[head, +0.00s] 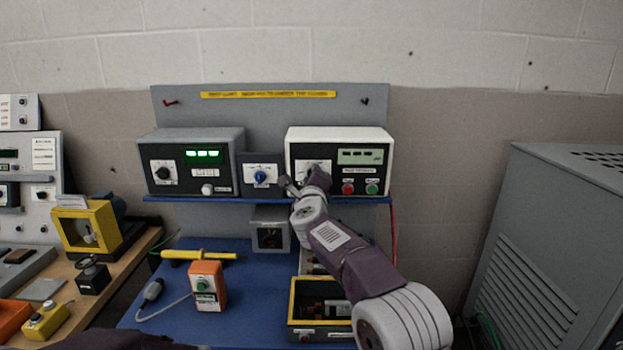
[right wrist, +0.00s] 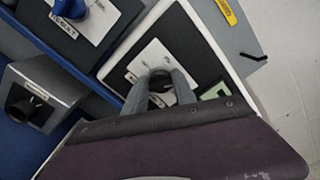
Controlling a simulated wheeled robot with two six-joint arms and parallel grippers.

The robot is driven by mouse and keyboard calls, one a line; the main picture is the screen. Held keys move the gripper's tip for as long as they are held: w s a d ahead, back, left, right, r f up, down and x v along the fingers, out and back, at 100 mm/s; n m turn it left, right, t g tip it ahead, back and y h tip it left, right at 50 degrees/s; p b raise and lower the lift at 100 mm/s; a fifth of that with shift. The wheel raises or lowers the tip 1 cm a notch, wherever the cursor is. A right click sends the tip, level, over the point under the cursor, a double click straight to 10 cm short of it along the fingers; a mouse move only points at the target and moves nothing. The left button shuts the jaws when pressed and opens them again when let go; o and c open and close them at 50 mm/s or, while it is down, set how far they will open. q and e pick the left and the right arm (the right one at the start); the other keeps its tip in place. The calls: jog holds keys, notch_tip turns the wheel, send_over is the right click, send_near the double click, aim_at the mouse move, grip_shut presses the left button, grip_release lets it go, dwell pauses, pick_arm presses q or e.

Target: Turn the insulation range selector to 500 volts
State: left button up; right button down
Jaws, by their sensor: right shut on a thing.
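The insulation tester is a white-cased unit (head: 340,134) with a black face, on the blue shelf. It has a display (head: 360,157), a red button (head: 348,188) and a green button (head: 371,188). Its range selector is a dark knob on a white dial plate (right wrist: 136,63), which also shows in part in the head view (head: 313,166). My right gripper (head: 304,182) is in front of this plate. In the right wrist view my right gripper's fingers (right wrist: 160,86) are shut around the selector knob. They cover most of it, so its setting cannot be read. My left gripper is out of view.
Left of the tester are a blue knob unit (head: 260,177) and a dark unit with a green display (head: 203,154). Below are an orange box (head: 207,285), a yellow probe (head: 198,255) and a yellow-rimmed bin (head: 292,305). A grey cabinet (head: 550,250) stands at the right.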

jog(key=shift+f, duration=0.1)
jog(key=c, duration=1)
grip_release()
jog(key=shift+c, duration=0.2)
jog(key=s+b, duration=0.4)
jog(key=s, duration=0.5)
jog(key=shift+d, duration=0.1)
